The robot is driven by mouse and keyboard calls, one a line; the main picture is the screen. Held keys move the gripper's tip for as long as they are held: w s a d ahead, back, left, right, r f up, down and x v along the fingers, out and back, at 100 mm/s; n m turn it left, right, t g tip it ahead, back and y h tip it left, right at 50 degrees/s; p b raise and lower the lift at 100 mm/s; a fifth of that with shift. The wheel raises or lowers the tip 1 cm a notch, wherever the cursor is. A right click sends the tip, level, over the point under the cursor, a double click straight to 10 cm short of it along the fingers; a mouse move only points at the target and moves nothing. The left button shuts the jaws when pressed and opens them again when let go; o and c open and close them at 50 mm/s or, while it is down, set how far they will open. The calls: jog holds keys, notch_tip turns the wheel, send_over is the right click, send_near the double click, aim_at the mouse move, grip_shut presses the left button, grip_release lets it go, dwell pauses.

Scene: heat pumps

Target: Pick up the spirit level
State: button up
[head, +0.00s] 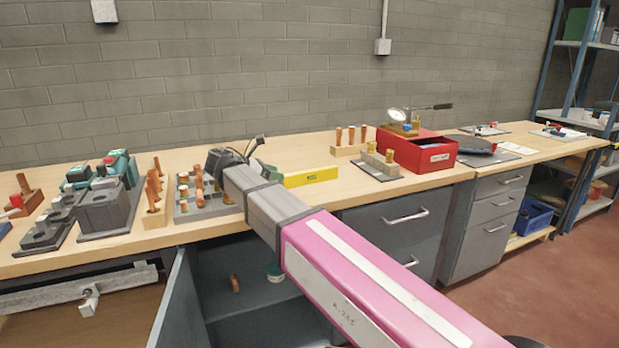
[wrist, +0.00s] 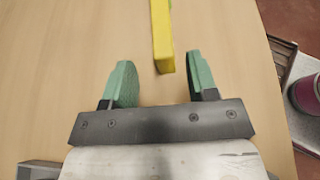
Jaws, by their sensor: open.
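The yellow spirit level (head: 311,177) lies on the wooden workbench (head: 330,160), just right of my gripper in the head view. In the wrist view the spirit level (wrist: 161,35) runs down from the top edge, and its near end lies ahead of and between my fingertips. My gripper (wrist: 158,80) is open, with its two green fingers apart and nothing held between them. In the head view the gripper is partly hidden behind my wrist, with a green finger (head: 268,169) showing beside the level's left end.
Left of my gripper stands a grey tray with copper pieces (head: 205,205) and a wooden block with copper pieces (head: 153,200). Right of the level are another wooden block (head: 350,149), a grey block set (head: 381,164) and a red box (head: 417,150). A cabinet door (head: 178,300) hangs open below.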

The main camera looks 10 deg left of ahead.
aim_at(289, 187)
jog(key=x, duration=0.5)
jog(key=shift+s+d, duration=0.15)
jog(key=shift+d, duration=0.1)
grip_shut()
